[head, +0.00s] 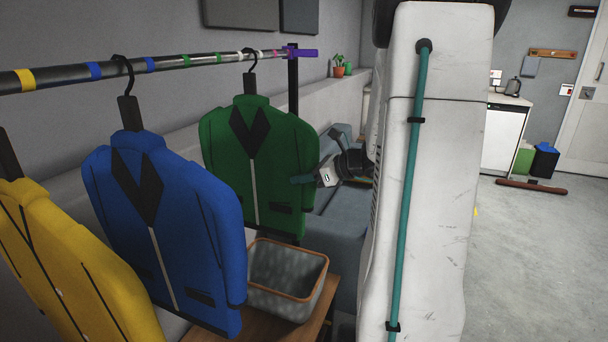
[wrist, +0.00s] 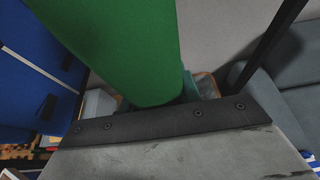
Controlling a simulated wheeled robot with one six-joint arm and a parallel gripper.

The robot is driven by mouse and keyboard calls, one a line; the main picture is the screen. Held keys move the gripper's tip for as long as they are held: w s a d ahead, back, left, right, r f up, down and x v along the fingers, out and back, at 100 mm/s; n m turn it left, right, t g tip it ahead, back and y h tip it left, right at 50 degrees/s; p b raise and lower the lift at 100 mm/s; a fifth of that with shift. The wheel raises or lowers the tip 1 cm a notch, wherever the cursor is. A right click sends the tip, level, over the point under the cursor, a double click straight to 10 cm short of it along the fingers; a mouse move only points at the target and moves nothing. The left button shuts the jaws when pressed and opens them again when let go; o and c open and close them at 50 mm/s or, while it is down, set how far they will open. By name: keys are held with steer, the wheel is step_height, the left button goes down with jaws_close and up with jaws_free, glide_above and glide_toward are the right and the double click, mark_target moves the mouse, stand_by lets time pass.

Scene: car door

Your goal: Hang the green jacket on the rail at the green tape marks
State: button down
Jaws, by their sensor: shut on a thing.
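The green jacket (head: 222,150) is upright on a black hanger, with its hook (head: 249,60) at the rail (head: 120,68). The hook appears to the right of the two green tape marks (head: 200,59), near pale marks; whether it rests on the rail is unclear. My gripper (head: 303,179) is shut on the jacket's right edge in the head view. In the wrist view the jacket (wrist: 125,45) fills the upper middle, and a teal finger (wrist: 190,88) shows beside its lower end. The other finger is mostly hidden.
A blue jacket (head: 165,220) and a yellow jacket (head: 60,270) hang to the left. A purple end piece (head: 303,53) and black post (head: 293,85) bound the rail at right. A grey basket (head: 285,285) sits on a wooden surface below; a blue-grey sofa (head: 340,220) is behind.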

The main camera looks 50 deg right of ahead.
steer(key=c, duration=0.9)
jaws_free()
steer(key=v, duration=0.7)
steer(key=shift+s+d+r, duration=0.15)
steer(key=shift+s, duration=0.2)
